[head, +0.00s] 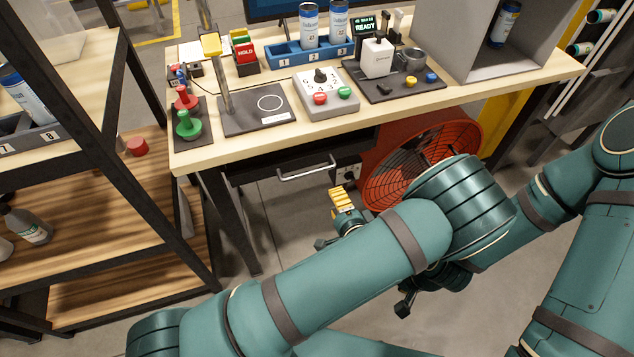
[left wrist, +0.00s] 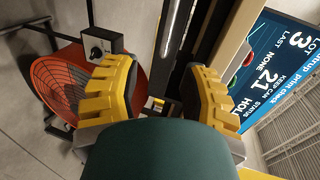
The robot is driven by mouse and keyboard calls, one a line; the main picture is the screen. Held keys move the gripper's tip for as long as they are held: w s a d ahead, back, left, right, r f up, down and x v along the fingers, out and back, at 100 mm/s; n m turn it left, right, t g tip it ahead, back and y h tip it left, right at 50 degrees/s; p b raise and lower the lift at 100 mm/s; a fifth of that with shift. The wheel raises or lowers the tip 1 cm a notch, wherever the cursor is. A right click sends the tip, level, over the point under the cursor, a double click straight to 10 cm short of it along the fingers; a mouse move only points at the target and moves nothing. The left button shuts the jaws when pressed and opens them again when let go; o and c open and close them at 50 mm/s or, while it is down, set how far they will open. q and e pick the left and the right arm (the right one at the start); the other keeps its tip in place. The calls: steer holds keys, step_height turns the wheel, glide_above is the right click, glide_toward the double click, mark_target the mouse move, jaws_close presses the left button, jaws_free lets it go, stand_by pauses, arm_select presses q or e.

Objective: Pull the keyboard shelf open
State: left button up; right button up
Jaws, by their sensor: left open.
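The keyboard shelf (head: 260,165) is a black drawer under the front of the wooden worktable. Its silver bar handle (head: 307,172) is on its front, and the shelf looks pushed in. My left gripper (head: 343,203) is in front of and below the handle, to its right, apart from it. In the left wrist view its two yellow ribbed fingers (left wrist: 158,92) stand wide apart with nothing held. A silver bar, probably the handle (left wrist: 173,30), lies beyond the gap between them. A dark piece, perhaps my right gripper (head: 405,302), shows below the arm, mostly hidden.
A red fan (head: 400,175) stands under the table, right of the shelf. A control box with a knob (head: 345,173) hangs beside the shelf. The table (head: 215,153) carries can fixtures and buttons. A wooden shelving rack (head: 110,240) stands at left. My arms fill the foreground.

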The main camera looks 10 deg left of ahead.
mark_target(321, 168)
arm_select(q)
steer(key=shift+t, duration=0.3)
steer(key=x, duration=0.4)
steer(key=b+x, duration=0.1)
steer(key=x, duration=0.4)
steer(key=b+x, duration=0.1)
steer(key=x, duration=0.3)
steer(key=shift+w+a+r, duration=0.15)
steer(key=shift+w+r, duration=0.1)
steer(key=shift+r, duration=0.1)
jaws_close()
